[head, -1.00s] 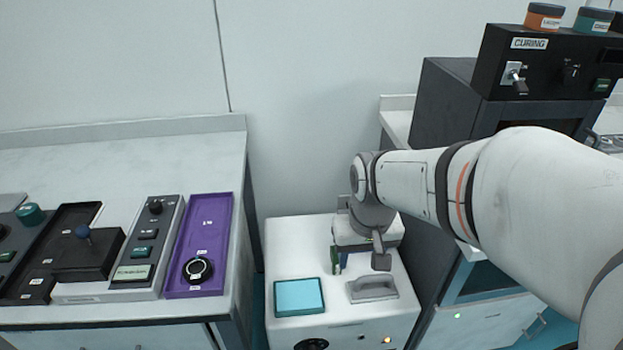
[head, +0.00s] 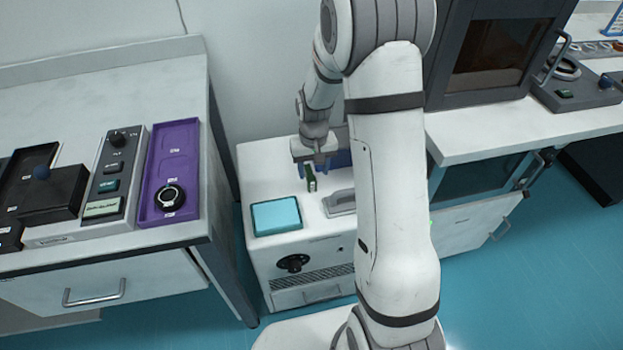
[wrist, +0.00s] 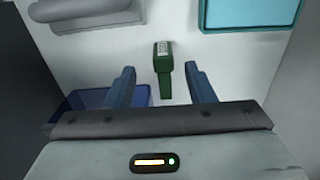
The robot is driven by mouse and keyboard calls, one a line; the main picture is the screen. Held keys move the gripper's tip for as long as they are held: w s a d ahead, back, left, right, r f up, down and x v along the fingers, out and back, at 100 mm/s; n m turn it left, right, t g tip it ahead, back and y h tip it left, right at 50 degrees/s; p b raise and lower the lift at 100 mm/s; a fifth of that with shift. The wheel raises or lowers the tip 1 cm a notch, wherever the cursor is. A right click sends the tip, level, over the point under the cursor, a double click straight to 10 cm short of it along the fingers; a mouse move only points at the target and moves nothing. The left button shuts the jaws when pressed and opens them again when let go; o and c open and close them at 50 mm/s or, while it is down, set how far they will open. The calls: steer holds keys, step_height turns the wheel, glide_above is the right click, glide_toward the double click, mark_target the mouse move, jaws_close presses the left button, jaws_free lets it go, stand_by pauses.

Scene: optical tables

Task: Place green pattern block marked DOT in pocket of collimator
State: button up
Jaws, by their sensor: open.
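The green block (wrist: 163,70) stands on the white cabinet top, with a pale label whose print is too small to read. It also shows in the head view (head: 311,184). My gripper (wrist: 160,75) is open above the cabinet, blue fingers apart, with the block between and slightly beyond their tips in the wrist view. No contact shows. In the head view my gripper (head: 318,168) is just behind the block. I cannot tell which device is the collimator or see its pocket clearly.
The white cabinet (head: 265,165) also bears a cyan pad (head: 276,216), a grey handle (head: 340,203) and a blue bin (wrist: 85,100). The left bench (head: 120,80) holds a purple tray (head: 178,140), a grey panel (head: 120,165) and a black unit (head: 60,190).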

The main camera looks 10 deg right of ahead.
mark_target(312, 179)
steer(key=f+b, duration=0.1)
steer(key=f, duration=0.4)
steer(key=shift+a, duration=0.2)
steer(key=shift+c, duration=0.6)
jaws_close()
steer(key=shift+r, duration=0.15)
